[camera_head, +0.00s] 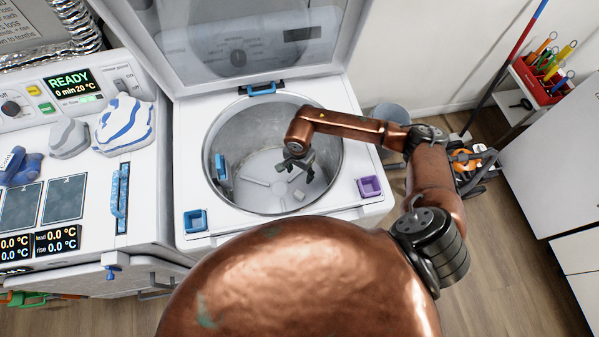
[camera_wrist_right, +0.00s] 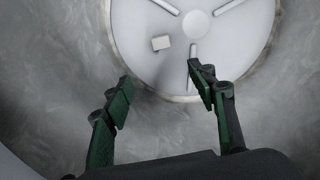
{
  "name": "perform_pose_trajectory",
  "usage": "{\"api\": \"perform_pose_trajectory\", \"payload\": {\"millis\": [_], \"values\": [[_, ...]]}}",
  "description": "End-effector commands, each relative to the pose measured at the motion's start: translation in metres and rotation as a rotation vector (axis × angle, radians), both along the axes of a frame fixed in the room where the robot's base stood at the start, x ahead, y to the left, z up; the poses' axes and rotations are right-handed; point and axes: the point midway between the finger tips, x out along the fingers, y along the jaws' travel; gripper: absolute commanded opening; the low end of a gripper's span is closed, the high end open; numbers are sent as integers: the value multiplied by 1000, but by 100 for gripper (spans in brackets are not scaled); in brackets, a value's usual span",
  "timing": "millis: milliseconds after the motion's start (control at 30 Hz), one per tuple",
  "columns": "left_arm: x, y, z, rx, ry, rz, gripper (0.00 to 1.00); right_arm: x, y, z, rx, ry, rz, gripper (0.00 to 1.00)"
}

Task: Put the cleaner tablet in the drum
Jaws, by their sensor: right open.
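The drum (camera_head: 225,148) is a round grey metal tub, open at the top, with its lid raised behind it. The cleaner tablet (camera_head: 299,195) is a small pale block on the drum's light bottom disc; it also shows in the right wrist view (camera_wrist_right: 161,43), apart from the fingers. My right gripper (camera_head: 297,172) reaches down inside the drum above the tablet. In the right wrist view its green-padded fingers (camera_wrist_right: 158,87) are spread wide with nothing between them. My left gripper is in neither view.
A blue cup (camera_head: 195,221) and a purple cup (camera_head: 369,187) sit at the front corners of the washer top. A blue piece (camera_head: 221,168) is on the drum's left wall. The raised lid (camera_head: 250,45) stands behind. Folded cloths (camera_head: 125,124) lie on the left machine.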

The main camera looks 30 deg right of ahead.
Motion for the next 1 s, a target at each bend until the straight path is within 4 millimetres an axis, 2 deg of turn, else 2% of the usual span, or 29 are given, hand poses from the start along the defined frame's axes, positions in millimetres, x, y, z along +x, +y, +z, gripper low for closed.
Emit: {"api": "perform_pose_trajectory", "payload": {"millis": [167, 400, 600, 800, 1000], "values": [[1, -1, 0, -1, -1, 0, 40, 1, 0, 20, -1, -4, 1, 52], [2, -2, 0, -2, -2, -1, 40, 1, 0, 70, -1, -4, 2, 52], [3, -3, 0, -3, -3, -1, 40, 1, 1, 104, 0, -4, 1, 52], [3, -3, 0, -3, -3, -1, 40, 0, 1, 118, 0, -1, 0, 52], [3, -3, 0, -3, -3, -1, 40, -1, 1, 119, 0, 0, 0, 52]]}}
